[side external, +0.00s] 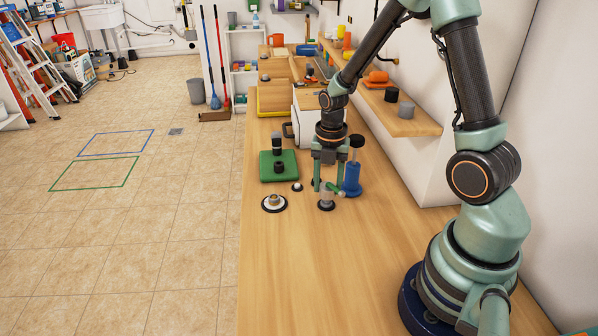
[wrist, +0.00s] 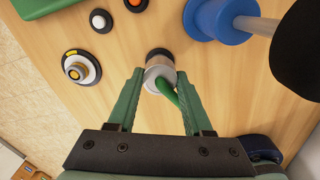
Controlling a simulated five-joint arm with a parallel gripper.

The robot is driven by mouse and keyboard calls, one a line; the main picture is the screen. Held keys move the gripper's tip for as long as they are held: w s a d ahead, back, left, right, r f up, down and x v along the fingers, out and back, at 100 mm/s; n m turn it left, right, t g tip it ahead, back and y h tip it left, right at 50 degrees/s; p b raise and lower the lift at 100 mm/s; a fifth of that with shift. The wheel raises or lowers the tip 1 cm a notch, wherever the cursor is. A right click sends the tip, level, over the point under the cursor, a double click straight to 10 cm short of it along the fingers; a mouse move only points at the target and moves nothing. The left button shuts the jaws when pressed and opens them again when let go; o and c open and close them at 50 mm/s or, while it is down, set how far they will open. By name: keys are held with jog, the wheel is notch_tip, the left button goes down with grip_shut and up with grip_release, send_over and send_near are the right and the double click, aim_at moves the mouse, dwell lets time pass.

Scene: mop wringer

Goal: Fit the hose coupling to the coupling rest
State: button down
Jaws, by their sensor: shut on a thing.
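The hose coupling (wrist: 160,72) is a short pale grey cylinder with a green hose stub curving off its side. It also shows in the side external view (side external: 326,199). My gripper (wrist: 160,78) points down and is shut on the coupling, with one green finger on each side; in the side external view my gripper (side external: 327,187) is low over the bench. A dark round base (wrist: 158,53) shows just beyond the coupling and looks like the coupling rest, mostly hidden. I cannot tell whether the coupling is seated on it or just above it.
A blue flanged piece with a black-knobbed post (side external: 352,180) stands close right of my gripper. A green block (side external: 279,166) is farther back. The near bench is clear.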

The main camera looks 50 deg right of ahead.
jog(key=shift+f, duration=1.4)
dwell(1.2)
jog(key=shift+c, duration=1.2)
grip_release()
notch_tip(320, 180, up, 12)
jog(key=shift+f, duration=0.15)
jog(key=shift+a+r+m, duration=0.2)
jog(key=shift+r+m, duration=0.2)
jog(key=shift+r, duration=0.15)
jog(key=s+a+r+m+t, duration=0.2)
jog(key=a+r+m, duration=0.3)
jog(key=m, duration=0.6)
jog(key=s+a+r+m+t, duration=0.3)
jog(key=a+r+m, duration=0.2)
jog(key=m, duration=0.6)
jog(key=shift+s+r+m+t, duration=0.2)
jog(key=shift+r+m+t, duration=0.1)
jog(key=shift+r, duration=0.2)
